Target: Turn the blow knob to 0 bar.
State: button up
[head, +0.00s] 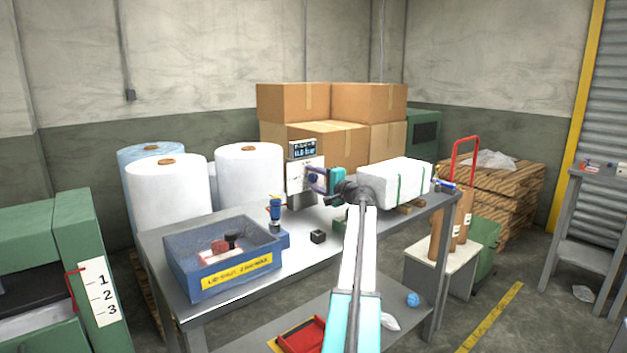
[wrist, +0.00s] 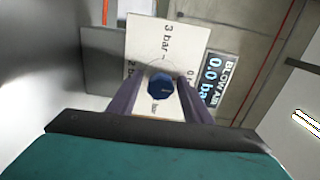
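The blow knob (wrist: 160,87) is a blue round knob on a white dial plate (wrist: 167,45). The plate carries bar markings, with "3 bar" readable. In the wrist view the display (wrist: 216,80) beside it reads "BLOW AIR 0.0 bar". In the head view the plate (head: 297,178) and display (head: 302,149) stand at the table's back edge. My gripper (wrist: 162,80) points at the plate, its purple fingers either side of the knob, with small gaps showing. It also shows in the head view (head: 312,180), where it hides the knob. The knob's pointer is too small to read surely.
A blue bin (head: 190,280) with red items stands at the table's front left. A white wrapped block (head: 395,180) lies right of my gripper. Cardboard boxes (head: 290,103) stand behind.

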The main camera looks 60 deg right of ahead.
jog(key=shift+r, duration=0.15)
jog(key=shift+d+r, duration=0.1)
jog(key=shift+r, duration=1.4)
jog(key=shift+o, duration=0.2)
jog(key=shift+a+r, duration=0.15)
jog(key=shift+a, duration=0.05)
jog(key=shift+o, duration=0.2)
jog(key=shift+s+a+r, duration=0.15)
jog(key=shift+s+a, duration=0.7)
jog(key=shift+a, duration=0.3)
jog(key=shift+s+a+r, duration=0.4)
jog(key=shift+s+a, duration=0.4)
jog(key=shift+s, duration=0.05)
jog(key=shift+c, duration=0.4)
jog(key=s+a, duration=0.6)
jog(key=a, duration=0.3)
jog(key=shift+r, duration=0.15)
